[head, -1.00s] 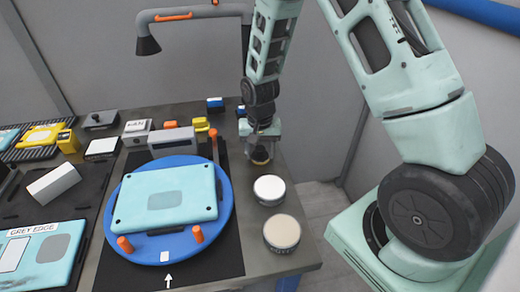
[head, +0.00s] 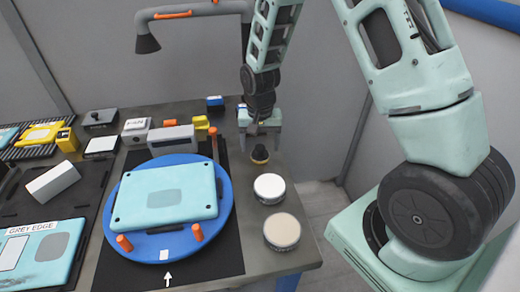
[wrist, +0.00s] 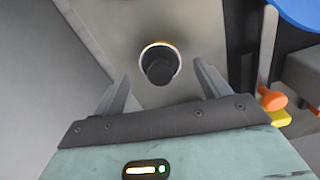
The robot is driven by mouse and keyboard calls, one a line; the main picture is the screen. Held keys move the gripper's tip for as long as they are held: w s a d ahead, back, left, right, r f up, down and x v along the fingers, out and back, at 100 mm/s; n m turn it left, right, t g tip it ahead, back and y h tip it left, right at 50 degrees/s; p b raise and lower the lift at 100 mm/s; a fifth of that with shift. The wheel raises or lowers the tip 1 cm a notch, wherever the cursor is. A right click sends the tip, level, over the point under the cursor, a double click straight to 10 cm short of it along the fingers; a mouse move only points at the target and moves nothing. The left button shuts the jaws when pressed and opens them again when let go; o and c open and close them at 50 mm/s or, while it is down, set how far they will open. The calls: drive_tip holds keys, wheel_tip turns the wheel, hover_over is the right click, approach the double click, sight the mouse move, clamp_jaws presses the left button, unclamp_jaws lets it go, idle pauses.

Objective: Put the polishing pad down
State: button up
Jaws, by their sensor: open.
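The polishing pad, a small dark piece with a black knob and a yellowish rim (head: 260,154), stands on the grey table near its right edge. In the wrist view the pad (wrist: 159,65) shows from above, beyond and between the fingertips, with a bright ring around its base. My gripper (head: 262,130) is above and behind the pad in the head view. Its two fingers (wrist: 160,85) are spread apart, with nothing between them, and seem clear of the pad.
Two round pale-topped tins (head: 269,187) (head: 282,232) stand in front of the pad along the table's right edge. A blue turntable (head: 226,215) with a light-blue panel (head: 150,200) lies left. Blue and yellow blocks (head: 201,123) stand behind. Bare table surrounds the pad.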

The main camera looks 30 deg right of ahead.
sight(260, 147)
wheel_tip(260, 147, up, 9)
drive_tip(key=b, duration=0.1)
drive_tip(key=s+a+r+n, duration=0.3)
drive_tip(key=a, duration=0.3)
drive_tip(key=s+a+r+n, duration=0.1)
drive_tip(key=s+a+n, duration=0.4)
drive_tip(key=s, duration=0.6)
drive_tip(key=s+a+r+n, duration=0.2)
drive_tip(key=s+a+n, duration=0.4)
drive_tip(key=s+a, duration=0.2)
drive_tip(key=s, duration=0.2)
drive_tip(key=shift+s+y, duration=0.3)
drive_tip(key=shift+s, duration=0.1)
